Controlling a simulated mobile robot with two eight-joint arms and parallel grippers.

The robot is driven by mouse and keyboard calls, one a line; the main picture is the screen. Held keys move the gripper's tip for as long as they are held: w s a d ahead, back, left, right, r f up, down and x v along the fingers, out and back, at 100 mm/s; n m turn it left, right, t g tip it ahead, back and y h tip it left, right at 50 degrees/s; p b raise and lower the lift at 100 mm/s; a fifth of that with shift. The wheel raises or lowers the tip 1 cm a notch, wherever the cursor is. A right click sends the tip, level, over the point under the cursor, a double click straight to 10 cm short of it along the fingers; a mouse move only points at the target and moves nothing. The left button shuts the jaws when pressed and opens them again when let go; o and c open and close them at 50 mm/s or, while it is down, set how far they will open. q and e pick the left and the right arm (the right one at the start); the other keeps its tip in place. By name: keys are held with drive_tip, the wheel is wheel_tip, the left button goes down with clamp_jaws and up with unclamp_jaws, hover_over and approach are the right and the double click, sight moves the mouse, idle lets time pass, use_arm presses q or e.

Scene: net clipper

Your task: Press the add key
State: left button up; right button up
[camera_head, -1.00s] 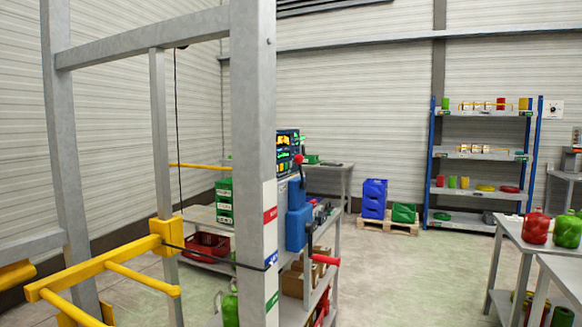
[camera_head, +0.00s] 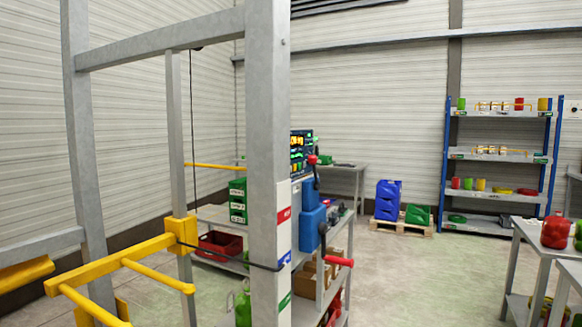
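A control panel (camera_head: 301,150) with green and yellow lit marks shows just right of the thick grey post, seen at a steep angle and partly hidden by the post. Single keys on it are too small to tell, so I cannot pick out the add key. Below it is a blue box (camera_head: 312,222) with a red-knobbed lever (camera_head: 313,160) and a red handle (camera_head: 339,261). Neither of my grippers shows in the head view.
A thick grey post (camera_head: 268,120) and a yellow barred frame (camera_head: 120,262) stand close in front at the left. The middle floor (camera_head: 420,275) is clear.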

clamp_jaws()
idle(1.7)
